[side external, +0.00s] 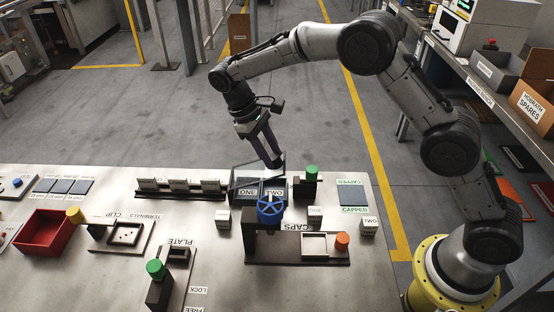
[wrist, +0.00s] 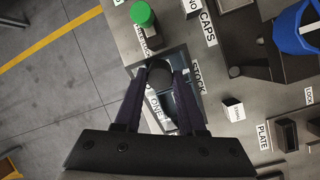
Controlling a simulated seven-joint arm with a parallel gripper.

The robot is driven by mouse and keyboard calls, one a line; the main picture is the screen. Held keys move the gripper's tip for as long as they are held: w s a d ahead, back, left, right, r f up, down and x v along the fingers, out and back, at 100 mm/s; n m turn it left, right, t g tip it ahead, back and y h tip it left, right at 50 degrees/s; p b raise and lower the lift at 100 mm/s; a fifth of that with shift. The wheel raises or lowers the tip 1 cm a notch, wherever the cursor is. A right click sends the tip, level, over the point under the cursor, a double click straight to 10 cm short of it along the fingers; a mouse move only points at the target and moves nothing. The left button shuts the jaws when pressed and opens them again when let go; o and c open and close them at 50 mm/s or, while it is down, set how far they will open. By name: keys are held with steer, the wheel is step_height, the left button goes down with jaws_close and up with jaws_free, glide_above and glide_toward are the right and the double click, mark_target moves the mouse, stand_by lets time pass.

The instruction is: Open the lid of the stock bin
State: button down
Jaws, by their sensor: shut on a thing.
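The stock bin (side external: 273,200) is a dark two-part box at the back of the table, with labels reading ONE and TWO. A clear lid with a dark edge (side external: 234,178) shows at its left and back, tilted up from the bin as far as I can tell. In the wrist view the bin (wrist: 172,57) lies under my fingers, beside a STOCK label (wrist: 198,78). My gripper (side external: 277,163) is above the bin's back edge. In the wrist view my gripper (wrist: 162,72) is shut on a dark rounded part, apparently the lid's handle; the fingers hide some of it.
A green-topped post (side external: 311,172) stands close to the bin's right.

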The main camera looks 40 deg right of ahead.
steer(key=shift+w+a+r+g+h, duration=0.45)
steer(key=shift+a+r, duration=0.05)
steer(key=shift+r, duration=0.1)
steer(key=shift+w+a+r+g+h, duration=0.45)
steer(key=shift+r, duration=0.15)
